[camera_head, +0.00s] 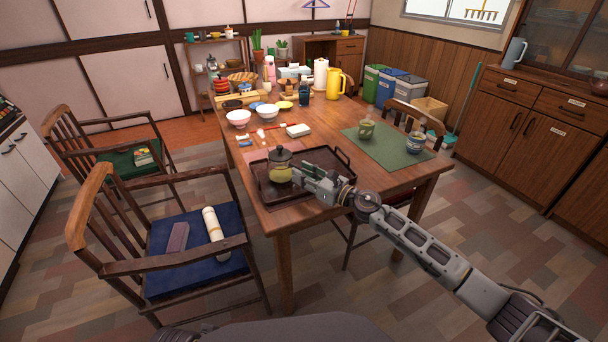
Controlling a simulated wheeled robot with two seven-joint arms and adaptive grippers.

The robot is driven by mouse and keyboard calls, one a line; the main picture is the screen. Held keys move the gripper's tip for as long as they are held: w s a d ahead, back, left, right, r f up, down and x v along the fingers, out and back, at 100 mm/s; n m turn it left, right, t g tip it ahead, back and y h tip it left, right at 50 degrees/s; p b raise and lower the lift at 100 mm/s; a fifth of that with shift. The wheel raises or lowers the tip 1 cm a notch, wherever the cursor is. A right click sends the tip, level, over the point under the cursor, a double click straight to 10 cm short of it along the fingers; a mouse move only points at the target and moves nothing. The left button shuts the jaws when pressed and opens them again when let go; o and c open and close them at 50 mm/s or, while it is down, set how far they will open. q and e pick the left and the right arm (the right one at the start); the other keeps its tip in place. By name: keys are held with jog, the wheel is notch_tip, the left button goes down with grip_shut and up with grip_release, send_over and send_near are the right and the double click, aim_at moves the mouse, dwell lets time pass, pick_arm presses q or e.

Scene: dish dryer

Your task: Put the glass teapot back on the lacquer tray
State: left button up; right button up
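The glass teapot (279,168), with a dark lid and yellowish contents, is upright over the left part of the dark lacquer tray (268,197). I cannot tell whether its base rests on the tray or is slightly above it. My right gripper (299,174) reaches in from the right, low over the tray, with its fingertips at the teapot's right side. The fingers are small and partly merge with the teapot, so I cannot tell if they are closed on its handle. My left gripper is not in view.
Chairs surround the table.

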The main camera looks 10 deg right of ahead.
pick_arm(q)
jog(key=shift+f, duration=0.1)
pick_arm(e)
jog(key=shift+r, duration=0.1)
jog(key=shift+s+d, duration=0.65)
jog(key=shift+v, duration=4.4)
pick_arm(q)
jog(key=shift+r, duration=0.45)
pick_arm(e)
jog(key=shift+s+d, duration=0.5)
jog(key=shift+s, duration=0.05)
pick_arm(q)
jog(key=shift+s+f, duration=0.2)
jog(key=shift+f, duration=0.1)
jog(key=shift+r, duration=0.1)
